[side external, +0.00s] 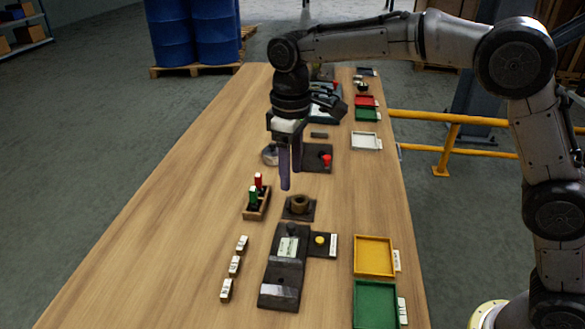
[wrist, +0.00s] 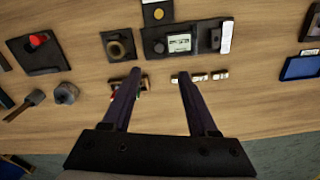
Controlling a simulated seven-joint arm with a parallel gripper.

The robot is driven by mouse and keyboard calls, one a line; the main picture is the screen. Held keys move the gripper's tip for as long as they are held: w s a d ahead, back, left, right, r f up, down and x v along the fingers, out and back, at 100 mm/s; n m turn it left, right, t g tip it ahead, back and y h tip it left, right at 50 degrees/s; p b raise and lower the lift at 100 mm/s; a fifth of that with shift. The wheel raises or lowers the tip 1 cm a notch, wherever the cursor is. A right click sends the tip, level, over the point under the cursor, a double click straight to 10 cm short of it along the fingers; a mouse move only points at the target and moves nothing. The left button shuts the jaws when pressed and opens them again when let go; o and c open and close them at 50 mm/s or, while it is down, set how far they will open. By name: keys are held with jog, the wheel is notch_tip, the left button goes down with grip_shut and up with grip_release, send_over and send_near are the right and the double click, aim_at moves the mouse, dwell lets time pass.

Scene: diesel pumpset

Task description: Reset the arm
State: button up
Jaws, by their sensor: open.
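My gripper (side external: 289,180) hangs above the wooden table, fingers pointing down, open and empty. It also shows in the wrist view (wrist: 159,75), with a clear gap between the two dark fingers. In the side view it is above and behind a black fixture with a brass-coloured ring (side external: 299,204). A wooden holder with a red and a green upright piece (side external: 256,207) stands to its left. In the wrist view the left finger partly hides this holder. No finger visibly touches anything.
A dark device with a display (side external: 285,266) lies in front. White-labelled blocks (side external: 235,266) stand left of it. A yellow tray (side external: 374,256) and green tray (side external: 376,304) line the right edge. A red knob fixture (side external: 318,158) sits behind. The table's left side is clear.

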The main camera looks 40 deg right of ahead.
jog(key=s+d+r+m+t, duration=0.1)
jog(key=s+d+r+t, duration=0.15)
jog(key=d+r, duration=0.45)
jog(key=s+d+r+m+t, duration=0.1)
jog(key=s+d+r, duration=0.2)
jog(key=s, duration=0.3)
jog(key=s+d+r+m, duration=0.1)
jog(key=s+d+r, duration=0.2)
jog(key=s, duration=0.2)
jog(key=s+d+f+m+t, duration=0.1)
jog(key=s+d+f, duration=0.1)
jog(key=s+f, duration=0.3)
jog(key=s+d+f+m+t, duration=0.1)
jog(key=s+f, duration=0.4)
jog(key=s, duration=0.5)
jog(key=shift+s+d+f+m, duration=0.2)
jog(key=shift+d+f+m, duration=0.25)
jog(key=shift+m, duration=0.25)
jog(key=shift+r, duration=0.1)
